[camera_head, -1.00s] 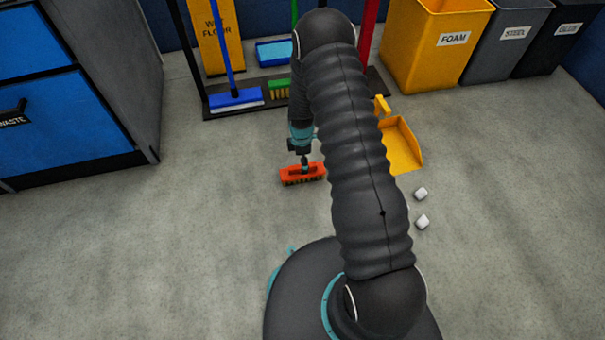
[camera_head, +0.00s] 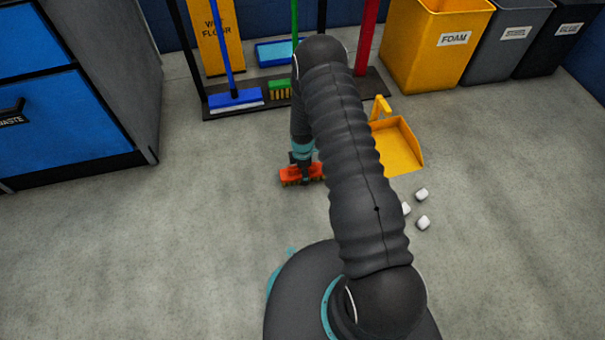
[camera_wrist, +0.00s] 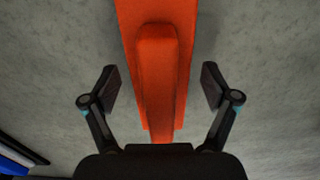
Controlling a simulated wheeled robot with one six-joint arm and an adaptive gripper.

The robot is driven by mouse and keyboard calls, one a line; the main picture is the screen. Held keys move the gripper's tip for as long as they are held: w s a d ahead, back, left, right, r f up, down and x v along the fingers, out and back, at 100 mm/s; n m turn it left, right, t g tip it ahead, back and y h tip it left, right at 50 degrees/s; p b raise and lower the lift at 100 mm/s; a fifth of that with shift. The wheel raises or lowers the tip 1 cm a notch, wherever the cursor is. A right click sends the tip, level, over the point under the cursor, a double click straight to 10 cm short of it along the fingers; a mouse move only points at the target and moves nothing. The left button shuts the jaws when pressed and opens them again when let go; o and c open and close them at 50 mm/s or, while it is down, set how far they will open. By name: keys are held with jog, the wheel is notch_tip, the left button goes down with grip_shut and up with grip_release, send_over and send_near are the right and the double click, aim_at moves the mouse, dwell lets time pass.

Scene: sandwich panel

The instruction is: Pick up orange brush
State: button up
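The orange brush (camera_head: 290,174) lies on the grey floor in the head view, with its bristles down. In the wrist view the orange brush (camera_wrist: 158,60) runs away from the camera, with a raised handle along its middle. My gripper (camera_head: 304,179) is over the middle of the brush in the head view and hides part of it. In the wrist view my gripper (camera_wrist: 160,88) is open, with one finger on each side of the brush. Gaps show between both fingers and the brush.
A yellow dustpan (camera_head: 398,146) and several white pieces (camera_head: 422,222) lie on the floor to the right. A tool rack base (camera_head: 222,109) with a blue broom (camera_head: 236,98) stands behind. A yellow foam bin (camera_head: 425,50) is at the back right. Floor to the left is clear.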

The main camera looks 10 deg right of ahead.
jog(key=c, duration=1.4)
jog(key=shift+r, duration=0.1)
jog(key=shift+r, duration=0.5)
jog(key=r, duration=0.2)
jog(key=d+r, duration=0.1)
jog(key=r, duration=0.1)
jog(key=shift+s+d+p, duration=0.1)
jog(key=shift+s+p, duration=0.3)
jog(key=s+d+r, duration=0.4)
jog(key=d, duration=0.1)
jog(key=s+d+r, duration=0.2)
jog(key=d, duration=0.1)
jog(key=shift+s+p, duration=0.15)
jog(key=shift+p, duration=0.25)
